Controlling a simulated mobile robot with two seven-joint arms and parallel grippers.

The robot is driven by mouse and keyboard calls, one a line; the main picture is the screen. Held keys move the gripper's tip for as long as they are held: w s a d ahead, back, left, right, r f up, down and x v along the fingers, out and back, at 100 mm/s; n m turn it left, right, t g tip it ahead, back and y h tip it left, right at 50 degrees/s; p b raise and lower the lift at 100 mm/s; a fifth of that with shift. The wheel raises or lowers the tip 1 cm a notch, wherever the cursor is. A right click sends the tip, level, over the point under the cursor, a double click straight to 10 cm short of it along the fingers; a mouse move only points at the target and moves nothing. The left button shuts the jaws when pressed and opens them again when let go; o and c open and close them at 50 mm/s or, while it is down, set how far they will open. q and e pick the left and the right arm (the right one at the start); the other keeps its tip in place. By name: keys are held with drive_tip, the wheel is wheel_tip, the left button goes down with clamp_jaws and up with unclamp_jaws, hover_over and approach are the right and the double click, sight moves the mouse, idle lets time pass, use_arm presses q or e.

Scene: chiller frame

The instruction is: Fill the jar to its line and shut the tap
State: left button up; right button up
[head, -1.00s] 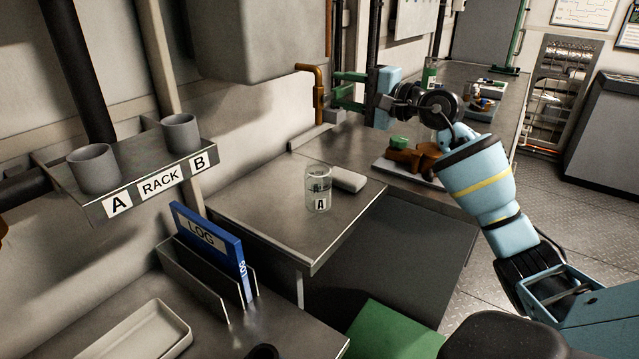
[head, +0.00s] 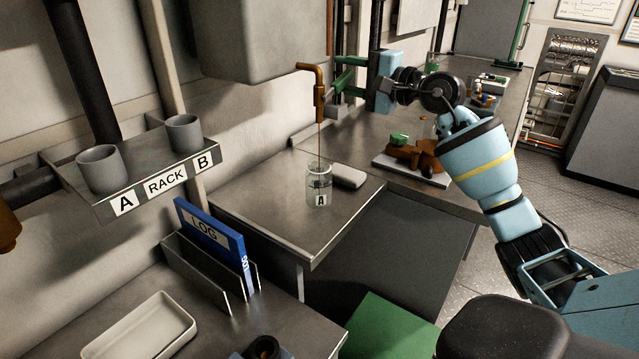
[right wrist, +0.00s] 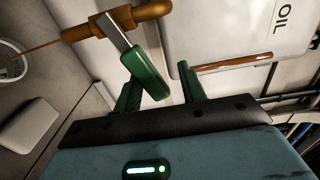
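The glass jar (head: 319,188), labelled A, stands upright on the steel bench under the brown tap (head: 319,82). A thin brown stream (head: 319,135) runs from the spout into the jar. The liquid level and the line are too small to read. In the right wrist view the tap (right wrist: 120,22) has a lever with a green grip (right wrist: 147,72), and the jar's rim (right wrist: 12,62) shows at the left edge. My right gripper (head: 347,77) is beside the tap, its green fingers apart. The lever's grip end is close to the fingers; contact is unclear. My left gripper is out of view.
A grey tank (head: 265,40) marked OIL in the wrist view hangs above. A pale block (head: 347,176) lies beside the jar. A board with brown parts (head: 410,163) is to the right. A rack with two grey cups (head: 160,182), a LOG binder (head: 215,235) and a tray (head: 140,330) are left.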

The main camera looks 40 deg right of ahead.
drive_tip(key=shift+r+p, duration=0.7)
drive_tip(key=shift+r, duration=0.7)
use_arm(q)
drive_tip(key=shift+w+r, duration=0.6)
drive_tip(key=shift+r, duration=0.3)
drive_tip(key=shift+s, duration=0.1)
use_arm(e)
drive_tip(key=shift+f, duration=0.1)
wheel_tip(320, 180, down, 2)
drive_tip(key=shift+b, duration=0.7)
drive_tip(key=shift+f+b, duration=0.6)
drive_tip(key=shift+f, duration=0.3)
drive_tip(key=shift+f+b, duration=0.65)
drive_tip(key=shift+f, duration=0.15)
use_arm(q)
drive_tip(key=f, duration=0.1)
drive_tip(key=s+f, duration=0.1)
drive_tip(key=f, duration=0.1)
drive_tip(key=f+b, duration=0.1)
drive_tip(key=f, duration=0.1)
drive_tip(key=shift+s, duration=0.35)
use_arm(e)
drive_tip(key=shift+f, duration=0.45)
